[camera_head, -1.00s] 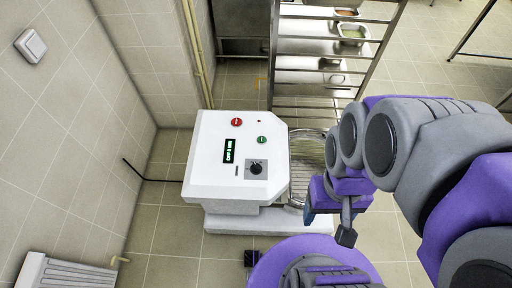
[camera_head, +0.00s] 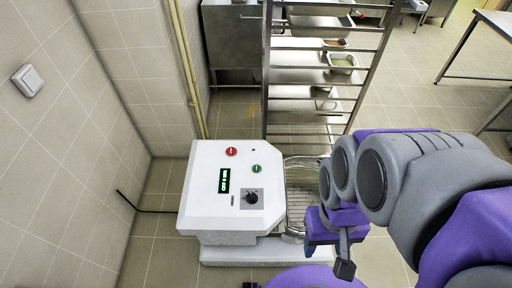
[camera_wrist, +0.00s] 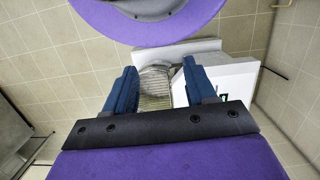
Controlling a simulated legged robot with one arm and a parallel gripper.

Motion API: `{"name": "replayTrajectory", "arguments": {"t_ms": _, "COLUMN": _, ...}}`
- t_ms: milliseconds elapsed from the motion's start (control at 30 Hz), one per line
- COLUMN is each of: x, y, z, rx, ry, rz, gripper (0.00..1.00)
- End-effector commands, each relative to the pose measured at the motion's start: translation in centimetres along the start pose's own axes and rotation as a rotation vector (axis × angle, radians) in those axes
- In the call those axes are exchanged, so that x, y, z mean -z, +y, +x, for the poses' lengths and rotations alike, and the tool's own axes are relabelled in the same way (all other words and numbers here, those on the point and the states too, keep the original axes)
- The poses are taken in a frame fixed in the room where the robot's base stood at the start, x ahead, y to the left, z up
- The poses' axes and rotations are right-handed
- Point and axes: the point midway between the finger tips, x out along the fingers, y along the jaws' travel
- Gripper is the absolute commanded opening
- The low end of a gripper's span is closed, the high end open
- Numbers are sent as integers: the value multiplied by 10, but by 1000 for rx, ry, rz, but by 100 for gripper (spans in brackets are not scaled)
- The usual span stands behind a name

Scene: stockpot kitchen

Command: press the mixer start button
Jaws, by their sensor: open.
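The white mixer (camera_head: 205,212) stands on the floor at the middle left of the head view. Its top panel has a red button (camera_head: 231,152), a green button (camera_head: 256,169), a black dial (camera_head: 251,197) and a lit green display (camera_head: 223,181). A wire bowl guard (camera_head: 300,192) is at its right side. My gripper (camera_head: 333,252) is to the right of the panel, apart from the buttons. In the wrist view my gripper (camera_wrist: 160,75) shows two blue fingers spread apart with nothing between them. The mixer body (camera_wrist: 235,75) shows behind the right finger; the buttons are hidden there.
A metal rack (camera_head: 318,75) with trays stands behind the mixer. A tiled wall with a white switch (camera_head: 29,80) is at the left. A black cable (camera_head: 155,211) runs from the mixer to the wall. A steel table (camera_head: 492,30) stands at the far right.

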Motion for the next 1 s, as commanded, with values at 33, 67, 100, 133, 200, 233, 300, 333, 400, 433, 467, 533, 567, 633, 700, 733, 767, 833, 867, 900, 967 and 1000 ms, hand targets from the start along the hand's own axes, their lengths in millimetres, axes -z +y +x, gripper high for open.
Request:
{"name": "replayTrajectory", "arguments": {"t_ms": 33, "x": 0, "y": 0, "z": 0, "rx": 0, "ry": 0, "rz": 0, "gripper": 50}}
{"name": "replayTrajectory", "arguments": {"t_ms": 67, "x": 0, "y": 0, "z": 0, "rx": 0, "ry": 0, "rz": 0, "gripper": 48}}
{"name": "replayTrajectory", "arguments": {"t_ms": 100, "x": 0, "y": 0, "z": 0, "rx": 0, "ry": 0, "rz": 0, "gripper": 44}}
{"name": "replayTrajectory", "arguments": {"t_ms": 133, "x": 0, "y": 0, "z": 0, "rx": 0, "ry": 0, "rz": 0, "gripper": 41}}
{"name": "replayTrajectory", "arguments": {"t_ms": 200, "x": 0, "y": 0, "z": 0, "rx": 0, "ry": 0, "rz": 0, "gripper": 34}}
{"name": "replayTrajectory", "arguments": {"t_ms": 233, "x": 0, "y": 0, "z": 0, "rx": 0, "ry": 0, "rz": 0, "gripper": 31}}
{"name": "replayTrajectory", "arguments": {"t_ms": 300, "x": 0, "y": 0, "z": 0, "rx": 0, "ry": 0, "rz": 0, "gripper": 25}}
{"name": "replayTrajectory", "arguments": {"t_ms": 333, "x": 0, "y": 0, "z": 0, "rx": 0, "ry": 0, "rz": 0, "gripper": 22}}
{"name": "replayTrajectory", "arguments": {"t_ms": 400, "x": 0, "y": 0, "z": 0, "rx": 0, "ry": 0, "rz": 0, "gripper": 15}}
{"name": "replayTrajectory", "arguments": {"t_ms": 433, "x": 0, "y": 0, "z": 0, "rx": 0, "ry": 0, "rz": 0, "gripper": 12}}
{"name": "replayTrajectory", "arguments": {"t_ms": 467, "x": 0, "y": 0, "z": 0, "rx": 0, "ry": 0, "rz": 0, "gripper": 9}}
{"name": "replayTrajectory", "arguments": {"t_ms": 533, "x": 0, "y": 0, "z": 0, "rx": 0, "ry": 0, "rz": 0, "gripper": 2}}
{"name": "replayTrajectory", "arguments": {"t_ms": 567, "x": 0, "y": 0, "z": 0, "rx": 0, "ry": 0, "rz": 0, "gripper": 0}}
{"name": "replayTrajectory", "arguments": {"t_ms": 633, "x": 0, "y": 0, "z": 0, "rx": 0, "ry": 0, "rz": 0, "gripper": 0}}
{"name": "replayTrajectory", "arguments": {"t_ms": 700, "x": 0, "y": 0, "z": 0, "rx": 0, "ry": 0, "rz": 0, "gripper": 0}}
{"name": "replayTrajectory", "arguments": {"t_ms": 733, "x": 0, "y": 0, "z": 0, "rx": 0, "ry": 0, "rz": 0, "gripper": 0}}
{"name": "replayTrajectory", "arguments": {"t_ms": 767, "x": 0, "y": 0, "z": 0, "rx": 0, "ry": 0, "rz": 0, "gripper": 0}}
{"name": "replayTrajectory", "arguments": {"t_ms": 833, "x": 0, "y": 0, "z": 0, "rx": 0, "ry": 0, "rz": 0, "gripper": 0}}
{"name": "replayTrajectory", "arguments": {"t_ms": 867, "x": 0, "y": 0, "z": 0, "rx": 0, "ry": 0, "rz": 0, "gripper": 0}}
{"name": "replayTrajectory", "arguments": {"t_ms": 900, "x": 0, "y": 0, "z": 0, "rx": 0, "ry": 0, "rz": 0, "gripper": 0}}
{"name": "replayTrajectory", "arguments": {"t_ms": 967, "x": 0, "y": 0, "z": 0, "rx": 0, "ry": 0, "rz": 0, "gripper": 0}}
{"name": "replayTrajectory", "arguments": {"t_ms": 1000, "x": 0, "y": 0, "z": 0, "rx": 0, "ry": 0, "rz": 0, "gripper": 0}}
